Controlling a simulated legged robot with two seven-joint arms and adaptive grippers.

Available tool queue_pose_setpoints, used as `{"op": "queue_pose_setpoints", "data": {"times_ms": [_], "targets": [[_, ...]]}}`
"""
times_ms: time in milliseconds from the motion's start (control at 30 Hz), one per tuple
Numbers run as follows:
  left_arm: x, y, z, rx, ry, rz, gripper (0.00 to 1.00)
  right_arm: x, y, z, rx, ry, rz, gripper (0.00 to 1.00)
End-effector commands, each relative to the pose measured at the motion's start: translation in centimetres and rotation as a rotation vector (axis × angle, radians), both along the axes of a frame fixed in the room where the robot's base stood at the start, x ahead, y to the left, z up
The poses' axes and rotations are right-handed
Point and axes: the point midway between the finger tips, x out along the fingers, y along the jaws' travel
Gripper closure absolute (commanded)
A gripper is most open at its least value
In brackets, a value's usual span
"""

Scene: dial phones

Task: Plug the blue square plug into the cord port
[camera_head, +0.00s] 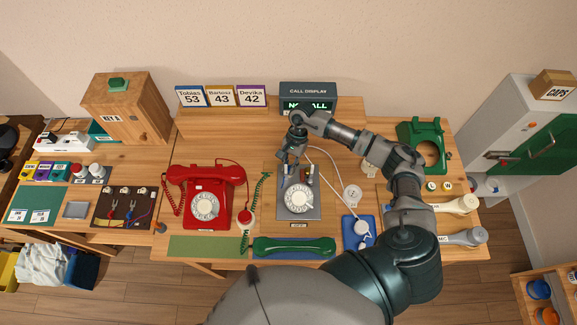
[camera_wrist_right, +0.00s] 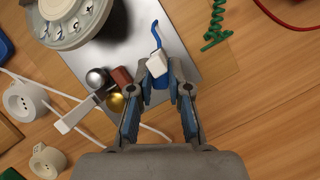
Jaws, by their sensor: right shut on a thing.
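My right gripper (camera_head: 288,158) is over the back left edge of a grey metal dial plate (camera_head: 301,213). In the right wrist view its two fingers (camera_wrist_right: 160,88) are closed around a small blue plug (camera_wrist_right: 161,82) with a white block on it. A blue strip rises from the block over the plate (camera_wrist_right: 188,55). The gripper hides most of the plug in the head view. I cannot make out the cord port or whether the plug touches it. My left gripper is out of view.
A silver dome (camera_wrist_right: 97,77), a gold dome (camera_wrist_right: 117,101) and a reddish block (camera_wrist_right: 121,76) sit close left of the fingers. A red phone (camera_head: 206,195) stands left of the plate; a green handset (camera_head: 294,247) lies in front. White cords (camera_wrist_right: 45,85) run nearby.

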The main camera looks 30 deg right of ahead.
Motion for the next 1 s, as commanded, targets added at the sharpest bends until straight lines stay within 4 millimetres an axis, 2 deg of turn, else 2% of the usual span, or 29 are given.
{"op": "queue_pose_setpoints", "data": {"times_ms": [33, 133, 167, 200, 267, 300, 667, 767, 1000], "targets": [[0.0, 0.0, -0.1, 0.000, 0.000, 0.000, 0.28, -0.2, -0.4, -0.6, -0.012, 0.009, -0.002, 1.00], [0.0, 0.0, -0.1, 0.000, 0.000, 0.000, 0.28, -0.2, -0.3, -0.5, -0.011, 0.008, -0.002, 1.00], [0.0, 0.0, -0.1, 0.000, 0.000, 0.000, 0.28, -0.2, -0.4, -0.5, -0.011, 0.008, -0.002, 0.80], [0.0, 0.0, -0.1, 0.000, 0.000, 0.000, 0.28, -0.2, -0.4, -0.5, -0.011, 0.007, -0.002, 0.70], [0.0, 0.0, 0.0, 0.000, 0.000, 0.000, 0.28, -0.2, -0.3, -0.4, -0.009, 0.006, -0.002, 0.55], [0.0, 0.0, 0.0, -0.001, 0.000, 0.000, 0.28, -0.1, -0.3, -0.4, -0.008, 0.005, -0.002, 0.53], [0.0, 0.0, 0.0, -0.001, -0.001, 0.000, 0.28, 0.1, -0.2, 0.6, -0.004, -0.002, -0.002, 0.53], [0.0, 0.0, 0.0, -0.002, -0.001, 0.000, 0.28, 0.6, -0.7, 2.0, -0.005, -0.004, -0.002, 0.53], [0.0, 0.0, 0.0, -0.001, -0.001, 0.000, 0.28, 1.9, -2.7, 6.9, -0.002, -0.002, -0.004, 0.53]]}}
